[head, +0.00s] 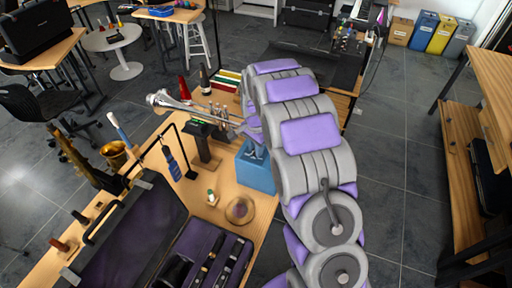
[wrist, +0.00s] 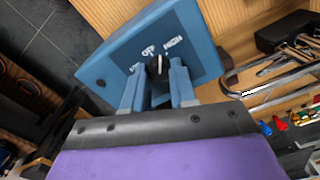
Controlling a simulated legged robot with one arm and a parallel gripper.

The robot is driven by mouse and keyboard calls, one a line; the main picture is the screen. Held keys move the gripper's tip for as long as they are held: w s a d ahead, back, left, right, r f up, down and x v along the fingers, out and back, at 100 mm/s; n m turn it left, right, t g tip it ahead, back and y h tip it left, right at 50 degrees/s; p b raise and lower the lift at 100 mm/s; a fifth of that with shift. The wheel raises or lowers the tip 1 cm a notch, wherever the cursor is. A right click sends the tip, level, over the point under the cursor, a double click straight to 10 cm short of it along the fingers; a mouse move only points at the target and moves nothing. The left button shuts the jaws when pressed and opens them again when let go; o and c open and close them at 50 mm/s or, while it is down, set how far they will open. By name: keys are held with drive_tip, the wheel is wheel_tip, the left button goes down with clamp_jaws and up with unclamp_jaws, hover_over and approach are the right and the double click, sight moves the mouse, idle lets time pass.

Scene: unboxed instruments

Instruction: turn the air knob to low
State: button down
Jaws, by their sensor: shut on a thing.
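The blue box (wrist: 205,45) carries the air knob (wrist: 157,70), which is black with a white pointer line. White lettering around the knob reads OFF and HIGH, with a third label at the left partly hidden by a finger. The pointer line stands nearly upright in the wrist view, around the gap between OFF and HIGH. My gripper (wrist: 157,88) has one finger on each side of the knob and is shut on it. In the head view the blue box (head: 256,176) stands on the wooden table, with my gripper (head: 256,150) at its upper part, largely hidden by my arm.
A dark stand (head: 205,150) is close to the box's left.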

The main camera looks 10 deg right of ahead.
idle(0.4)
drive_tip(key=c, duration=0.9)
unclamp_jaws()
drive_tip(key=shift+a, duration=0.15)
wheel_tip(320, 180, up, 17)
drive_tip(key=p, duration=0.3)
drive_tip(key=shift+r, duration=0.1)
